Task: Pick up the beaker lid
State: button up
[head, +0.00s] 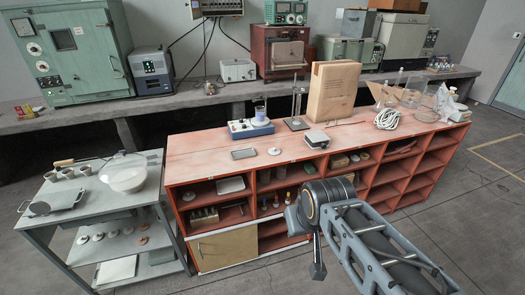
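A small, pale round disc (274,151), which looks like a lid, lies flat near the front edge of the red bench top. A beaker (260,112) stands on a blue hotplate (250,128) behind it. It is too small to tell whether anything covers the beaker. My gripper (317,270) hangs below the arm's end in front of the bench, low and apart from the disc. It is seen small and edge-on, so its fingers cannot be told apart.
A grey tray (243,154) lies left of the disc and a small scale-like box (317,140) right of it. A retort stand (296,105), large cardboard box (332,90) and coiled white cable (388,119) stand farther right. A metal cart (95,215) holds a white bowl (124,178).

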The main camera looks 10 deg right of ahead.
aim_at(274, 151)
jog(key=i, duration=1.55)
